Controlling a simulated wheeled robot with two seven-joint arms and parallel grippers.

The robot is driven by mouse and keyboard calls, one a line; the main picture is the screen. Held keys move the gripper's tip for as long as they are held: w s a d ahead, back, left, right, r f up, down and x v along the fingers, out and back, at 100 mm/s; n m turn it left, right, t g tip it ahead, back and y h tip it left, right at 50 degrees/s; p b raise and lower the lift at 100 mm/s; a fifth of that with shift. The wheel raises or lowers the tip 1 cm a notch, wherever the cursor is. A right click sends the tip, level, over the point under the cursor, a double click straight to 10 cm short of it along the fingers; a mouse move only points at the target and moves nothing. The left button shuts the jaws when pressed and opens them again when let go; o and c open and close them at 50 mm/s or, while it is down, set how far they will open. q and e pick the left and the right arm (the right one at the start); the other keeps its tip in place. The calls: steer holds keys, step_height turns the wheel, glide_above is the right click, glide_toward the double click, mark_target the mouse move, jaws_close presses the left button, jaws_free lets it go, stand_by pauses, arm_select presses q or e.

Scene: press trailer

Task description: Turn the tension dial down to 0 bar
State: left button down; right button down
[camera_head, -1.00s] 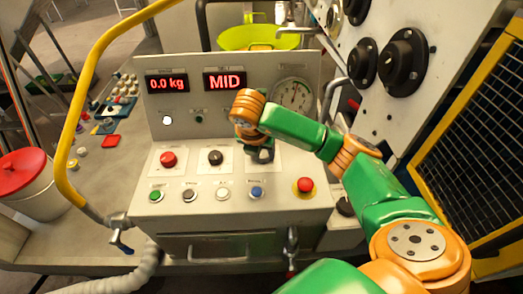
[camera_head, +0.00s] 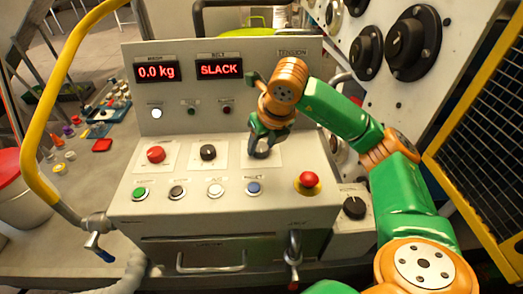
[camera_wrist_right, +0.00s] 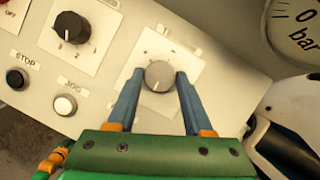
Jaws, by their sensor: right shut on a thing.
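The tension dial (camera_wrist_right: 159,76) is a round grey knob on a white plate in the right wrist view. A pale line on its face points toward the bottom of that picture. My right gripper (camera_wrist_right: 160,75) has one blue finger on each side of the knob and is shut on it. In the head view the right gripper (camera_head: 262,148) reaches down to the panel and hides most of the dial. The belt display (camera_head: 219,70) reads SLACK. The gauge (camera_wrist_right: 300,25) is cut off in the wrist view; only "0", "bar" and some ticks show. My left gripper is not in view.
A red knob (camera_head: 156,155), a black knob (camera_head: 208,152), a row of coloured buttons (camera_head: 178,192) and a red mushroom button (camera_head: 308,180) share the console. The mass display (camera_head: 157,72) reads 0.0 kg. A yellow tube rail (camera_head: 42,130) stands at left.

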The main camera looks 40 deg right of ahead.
steer(key=n+y, duration=0.1)
steer(key=n, duration=0.1)
steer(key=shift+d+n+b, duration=0.15)
steer(key=shift+n+b, duration=0.15)
steer(key=shift+n, duration=0.1)
steer(key=n+y, duration=0.1)
steer(key=n, duration=0.2)
steer(key=shift+n+y, duration=0.3)
steer(key=n+g+p, duration=0.1)
steer(key=n, duration=0.1)
steer(key=shift+d+r+n+y+p, duration=0.1)
steer(key=shift+n+y+p, duration=0.25)
steer(key=shift+n+y, duration=0.05)
steer(key=n+g+y+p, duration=0.1)
steer(key=n+p, duration=0.1)
steer(key=n, duration=0.1)
steer(key=shift+w, duration=0.15)
steer(key=n+g+p, duration=0.1)
steer(key=n+p, duration=0.1)
steer(key=n, duration=0.2)
steer(key=shift+w+d+y, duration=0.1)
steer(key=shift+y, duration=0.2)
steer(key=shift+g, duration=0.3)
steer(key=shift+f+n, duration=0.25)
steer(key=shift+n, duration=0.15)
